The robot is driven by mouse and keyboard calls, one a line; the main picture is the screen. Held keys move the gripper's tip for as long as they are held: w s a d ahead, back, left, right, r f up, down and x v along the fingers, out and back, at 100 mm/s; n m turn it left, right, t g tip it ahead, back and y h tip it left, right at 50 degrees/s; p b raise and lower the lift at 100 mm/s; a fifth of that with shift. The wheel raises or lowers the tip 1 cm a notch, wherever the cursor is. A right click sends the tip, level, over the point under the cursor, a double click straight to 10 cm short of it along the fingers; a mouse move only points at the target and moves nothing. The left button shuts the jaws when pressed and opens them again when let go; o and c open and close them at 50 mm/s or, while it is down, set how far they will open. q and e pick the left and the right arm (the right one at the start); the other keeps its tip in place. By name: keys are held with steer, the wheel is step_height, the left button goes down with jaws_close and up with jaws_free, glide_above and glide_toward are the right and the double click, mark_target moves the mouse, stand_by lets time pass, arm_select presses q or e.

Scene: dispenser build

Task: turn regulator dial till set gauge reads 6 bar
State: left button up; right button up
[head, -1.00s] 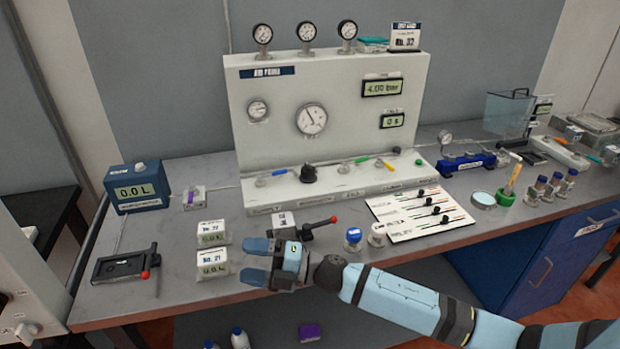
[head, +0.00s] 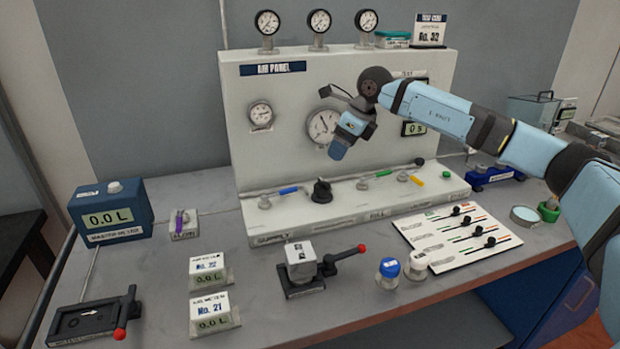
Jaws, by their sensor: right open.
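The black regulator dial (head: 321,190) stands on the ledge at the foot of the white air panel (head: 292,88). A larger round gauge (head: 320,122) sits on the panel above it, partly covered by my gripper. A smaller gauge (head: 260,114) is to its left. I cannot tell which is the set gauge, and their numbers are too small to read. My right gripper (head: 340,148) is open and empty, pointing down above and slightly right of the dial, apart from it. My right arm hides the upper display. My left gripper is not in view.
Blue (head: 289,190), yellow and green valve levers flank the dial. Three gauges (head: 318,19) top the panel. A clamp with a red-tipped lever (head: 304,268), bottles (head: 388,270) and a slider card (head: 460,232) stand in front. The air above the ledge's left part is free.

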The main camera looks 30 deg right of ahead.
mark_target(325, 183)
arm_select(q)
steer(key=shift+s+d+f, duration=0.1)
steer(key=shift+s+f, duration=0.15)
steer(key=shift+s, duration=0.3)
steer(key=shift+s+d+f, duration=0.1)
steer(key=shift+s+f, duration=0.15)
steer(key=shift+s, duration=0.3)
arm_select(e)
steer(key=x, duration=1.2)
steer(key=shift+f, duration=0.4)
steer(key=shift+c, duration=0.2)
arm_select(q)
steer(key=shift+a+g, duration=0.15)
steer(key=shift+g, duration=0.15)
arm_select(e)
steer(key=c, duration=0.9)
